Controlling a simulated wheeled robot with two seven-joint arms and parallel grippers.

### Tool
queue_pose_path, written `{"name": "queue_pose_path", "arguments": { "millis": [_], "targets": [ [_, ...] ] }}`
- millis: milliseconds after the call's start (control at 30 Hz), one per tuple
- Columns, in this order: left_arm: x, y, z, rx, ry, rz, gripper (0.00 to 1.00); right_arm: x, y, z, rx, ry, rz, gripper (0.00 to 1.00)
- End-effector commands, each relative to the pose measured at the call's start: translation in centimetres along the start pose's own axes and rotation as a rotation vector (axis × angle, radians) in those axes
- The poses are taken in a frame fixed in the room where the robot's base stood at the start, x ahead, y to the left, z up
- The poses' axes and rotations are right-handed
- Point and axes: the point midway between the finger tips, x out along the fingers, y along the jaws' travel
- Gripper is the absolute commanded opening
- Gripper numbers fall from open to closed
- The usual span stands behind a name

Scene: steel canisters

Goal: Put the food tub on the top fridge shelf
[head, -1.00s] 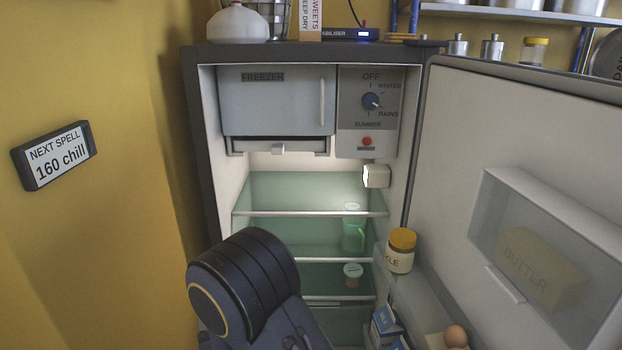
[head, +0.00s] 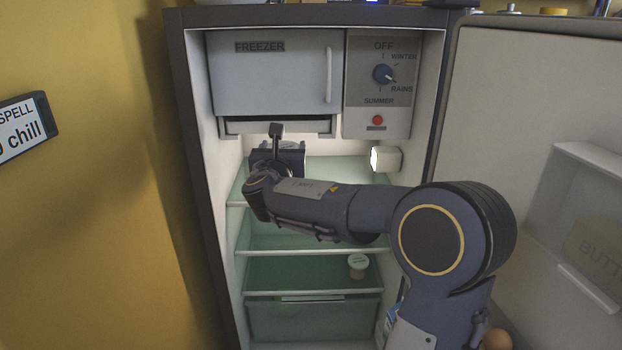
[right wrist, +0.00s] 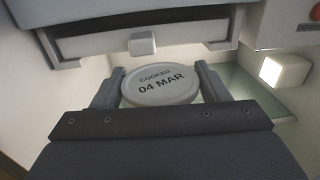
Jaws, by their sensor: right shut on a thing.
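The food tub (right wrist: 160,88) shows in the right wrist view as a round pale lid marked "COOKED 04 MAR". My right gripper (right wrist: 158,92) is shut on it, one finger on each side. In the head view the right gripper (head: 278,150) is inside the fridge, at the top shelf (head: 335,175) and below the freezer box. The gripper hides the tub there. The greenish glass of this shelf also shows right of the tub in the right wrist view (right wrist: 260,88). I cannot tell whether the tub touches the shelf. My left gripper is not in view.
The freezer box (head: 270,75) hangs close above the gripper. A white lamp block (head: 385,159) sits on the right inner wall. A small lidded pot (head: 358,266) stands on a lower shelf. The open door (head: 540,90) is at the right. The top shelf's right part looks clear.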

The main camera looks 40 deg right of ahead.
Motion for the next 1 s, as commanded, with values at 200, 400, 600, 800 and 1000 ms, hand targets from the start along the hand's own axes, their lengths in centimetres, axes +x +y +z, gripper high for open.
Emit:
{"name": "queue_pose_path", "arguments": {
  "millis": [200, 400, 600, 800, 1000],
  "targets": [
    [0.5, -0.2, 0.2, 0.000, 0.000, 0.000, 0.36, 3.0, -0.7, -0.9, -0.005, -0.002, -0.007, 0.36],
    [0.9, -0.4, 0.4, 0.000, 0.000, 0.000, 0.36, 8.0, -1.0, -3.2, -0.006, -0.002, -0.008, 0.36],
    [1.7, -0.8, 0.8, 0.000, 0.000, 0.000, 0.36, 11.6, -1.2, -6.7, -0.005, -0.001, -0.005, 0.36],
    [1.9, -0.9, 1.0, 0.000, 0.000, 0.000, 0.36, 13.2, -1.3, -8.3, -0.001, -0.004, -0.004, 0.36],
    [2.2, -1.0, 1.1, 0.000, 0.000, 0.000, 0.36, 14.1, -1.3, -9.6, -0.003, -0.003, -0.003, 0.36]
  ]
}}
